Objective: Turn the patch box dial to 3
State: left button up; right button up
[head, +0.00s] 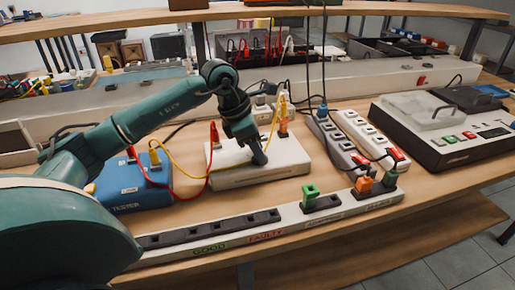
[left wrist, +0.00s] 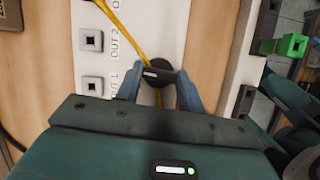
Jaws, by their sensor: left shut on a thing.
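The patch box (head: 232,178) is a low white box in the middle of the bench. It also shows in the left wrist view (left wrist: 93,65), with square sockets labelled OUT 1 and OUT 2. My left gripper (head: 262,158) reaches down onto its right part. In the left wrist view my left gripper (left wrist: 160,79) is shut on the black round dial (left wrist: 157,70), one finger on each side. The dial has a short white mark on its face. I cannot read any dial numbers. A yellow cable passes by the dial. My right gripper is not in view.
A blue tester (head: 135,188) with red and yellow cables stands left of the patch box. A long rack with black slots and a green plug (head: 310,194) runs along the front edge.

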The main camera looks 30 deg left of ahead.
pick_arm(q)
jog(key=m+g, duration=0.1)
jog(key=m, duration=0.2)
jog(key=m+g+h, duration=0.1)
jog(key=m, duration=0.2)
jog(key=shift+w+r+m, duration=0.1)
jog(key=shift+w+m, duration=0.1)
jog(key=shift+m, duration=0.1)
dwell(0.3)
jog(key=o, duration=1)
jog(key=shift+a, duration=0.1)
jog(key=w+p+v, duration=0.1)
jog(key=v, duration=1.2)
jog(key=shift+s, duration=0.35)
jog(key=shift+a, duration=0.1)
